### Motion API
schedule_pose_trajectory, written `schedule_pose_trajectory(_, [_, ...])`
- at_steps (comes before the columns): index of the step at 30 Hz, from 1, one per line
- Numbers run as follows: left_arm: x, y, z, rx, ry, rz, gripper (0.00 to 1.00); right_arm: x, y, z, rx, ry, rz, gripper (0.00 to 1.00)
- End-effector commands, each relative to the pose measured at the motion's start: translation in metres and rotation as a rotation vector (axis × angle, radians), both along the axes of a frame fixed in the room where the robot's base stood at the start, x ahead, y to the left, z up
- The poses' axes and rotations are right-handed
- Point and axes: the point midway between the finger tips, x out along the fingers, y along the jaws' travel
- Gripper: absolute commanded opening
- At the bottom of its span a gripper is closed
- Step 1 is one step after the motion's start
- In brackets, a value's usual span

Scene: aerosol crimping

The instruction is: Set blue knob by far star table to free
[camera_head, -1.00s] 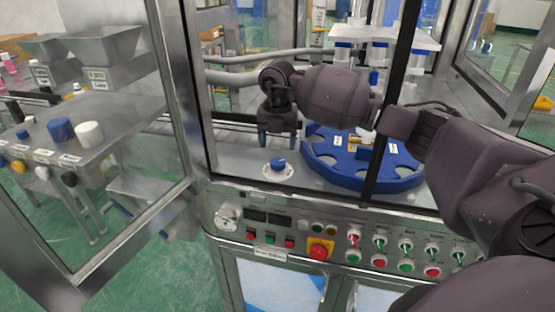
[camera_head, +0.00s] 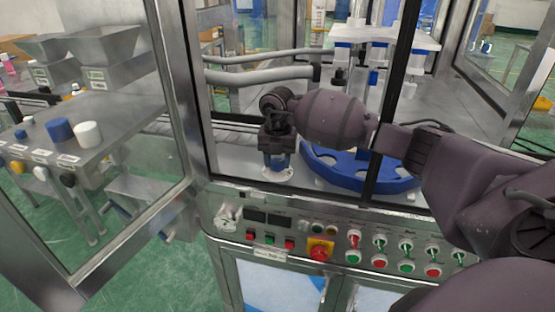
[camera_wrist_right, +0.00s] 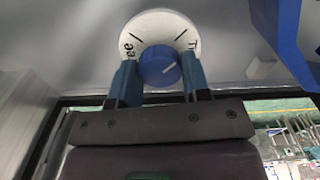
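The blue knob (camera_wrist_right: 160,66) sits on a round white dial (camera_wrist_right: 146,27) in the right wrist view. In the head view the right gripper (camera_head: 277,160) is over the dial (camera_head: 277,174) and hides the knob. My left gripper is not in view.
The blue star table (camera_head: 345,178) lies just right of the gripper. A control panel (camera_head: 340,240) runs along the front. A glass door (camera_head: 110,130) is at the left.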

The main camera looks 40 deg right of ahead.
Motion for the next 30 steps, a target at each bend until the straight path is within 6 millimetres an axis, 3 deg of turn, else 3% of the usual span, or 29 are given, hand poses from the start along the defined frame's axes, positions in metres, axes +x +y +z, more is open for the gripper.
schedule_pose_trajectory(1, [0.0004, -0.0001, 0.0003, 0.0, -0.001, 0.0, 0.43, 0.0001, -0.0001, 0.0002, 0.0, 0.0, 0.0, 0.34])
schedule_pose_trajectory(4, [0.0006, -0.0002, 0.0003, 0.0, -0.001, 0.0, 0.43, 0.0001, -0.0001, 0.0003, 0.0, 0.0, 0.0, 0.2])
schedule_pose_trajectory(17, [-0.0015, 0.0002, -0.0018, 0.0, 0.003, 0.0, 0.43, 0.0004, -0.0003, 0.0007, -0.001, 0.0, 0.1, 0.2])
schedule_pose_trajectory(30, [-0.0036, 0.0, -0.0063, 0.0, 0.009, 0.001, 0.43, 0.0005, -0.0003, 0.0002, -0.001, 0.0, 0.48, 0.2])
